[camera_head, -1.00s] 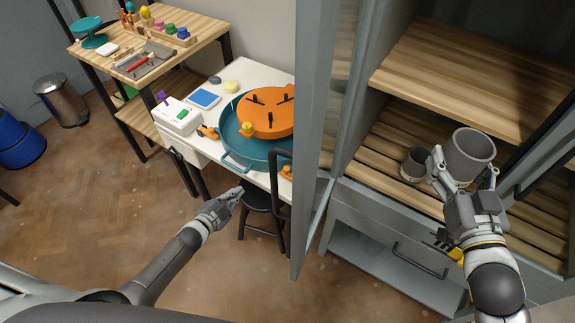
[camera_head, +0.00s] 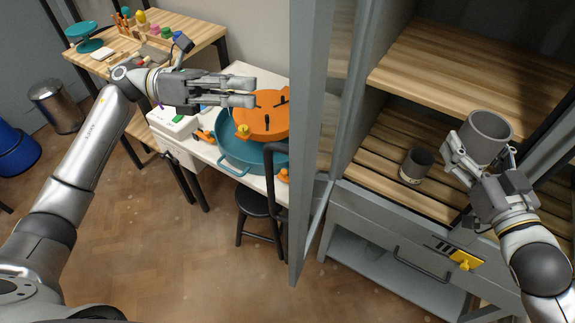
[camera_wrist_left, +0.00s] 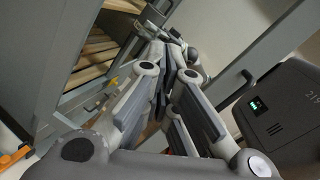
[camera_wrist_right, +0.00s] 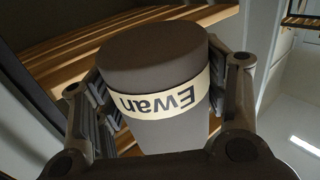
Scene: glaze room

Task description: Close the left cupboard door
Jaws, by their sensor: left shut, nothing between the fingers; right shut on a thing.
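The left cupboard door (camera_head: 310,150) stands open in the head view, seen nearly edge-on. A dark bar handle (camera_head: 269,185) is on its left face. My left gripper (camera_head: 254,92) is shut and empty. In the picture it is left of the door, over the orange disc; a gap shows between fingertips and door. My left fingers also fill the middle of the left wrist view (camera_wrist_left: 160,75). My right gripper (camera_head: 478,160) is shut on a dark grey cup (camera_head: 485,140) in front of the cupboard. The cup's pale band reads "Ewan" in the right wrist view (camera_wrist_right: 160,102).
A second dark cup (camera_head: 417,164) stands on the slatted shelf (camera_head: 375,150). Below is a drawer with a bar handle (camera_head: 420,265). A white table (camera_head: 240,70) holds a teal basin (camera_head: 225,150) with an orange disc (camera_head: 262,120). A black stool (camera_head: 255,203) stands below the door's left side.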

